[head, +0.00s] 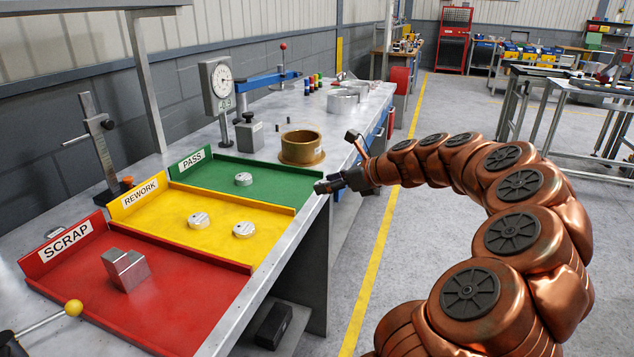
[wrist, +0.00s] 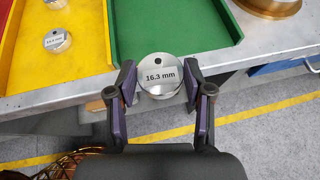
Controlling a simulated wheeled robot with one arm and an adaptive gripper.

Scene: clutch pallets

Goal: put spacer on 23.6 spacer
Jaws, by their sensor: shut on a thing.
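My gripper (head: 322,186) is just off the bench's front edge, beside the green PASS tray. In the wrist view, my gripper (wrist: 162,88) has its fingers on both sides of a round silver spacer (wrist: 160,92) labelled 16.3 mm. I cannot make out this spacer in the head view. Two round spacers, one nearer (head: 243,230) and one farther (head: 199,220), lie apart in the yellow REWORK tray. The nearer one shows in the wrist view (wrist: 57,40), its label too small to read surely. Another spacer (head: 243,179) lies in the green tray.
The green PASS tray (head: 285,180), yellow REWORK tray (head: 170,210) and red SCRAP tray (head: 190,285) have low walls. A metal block (head: 125,269) sits in the red tray. A brass ring (head: 301,147) and a dial gauge stand (head: 217,88) are behind the green tray.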

